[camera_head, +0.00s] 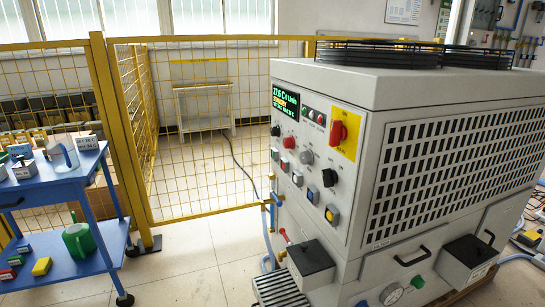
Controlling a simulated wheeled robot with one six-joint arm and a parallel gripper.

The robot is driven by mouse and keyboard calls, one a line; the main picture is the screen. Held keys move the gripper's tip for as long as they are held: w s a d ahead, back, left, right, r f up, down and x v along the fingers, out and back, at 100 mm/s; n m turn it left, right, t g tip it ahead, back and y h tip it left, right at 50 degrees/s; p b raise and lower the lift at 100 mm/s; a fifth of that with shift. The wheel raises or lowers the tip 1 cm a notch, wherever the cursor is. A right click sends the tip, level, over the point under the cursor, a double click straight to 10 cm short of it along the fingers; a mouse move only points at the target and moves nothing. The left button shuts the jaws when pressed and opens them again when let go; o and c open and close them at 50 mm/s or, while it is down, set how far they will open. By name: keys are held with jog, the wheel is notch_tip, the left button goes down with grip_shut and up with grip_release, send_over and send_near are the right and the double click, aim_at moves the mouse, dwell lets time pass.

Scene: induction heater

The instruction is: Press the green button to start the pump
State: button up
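The grey machine cabinet (350,215) stands at the right, with its control panel facing left. A small button that looks dark green (275,154) sits at the panel's left edge, left of a red button (284,165). It is small and seen at a slant, so its colour is not certain and I cannot tell whether it is pressed in. The lit display (286,102) above shows green and orange text, too small to read fully. My gripper is not in view.
A red rotary switch on a yellow plate (343,132), black knobs and several other buttons share the panel. A dark box (311,262) juts out below it. A blue cart (65,185) stands left. Yellow mesh fencing (215,120) closes the back. Floor between cart and cabinet is open.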

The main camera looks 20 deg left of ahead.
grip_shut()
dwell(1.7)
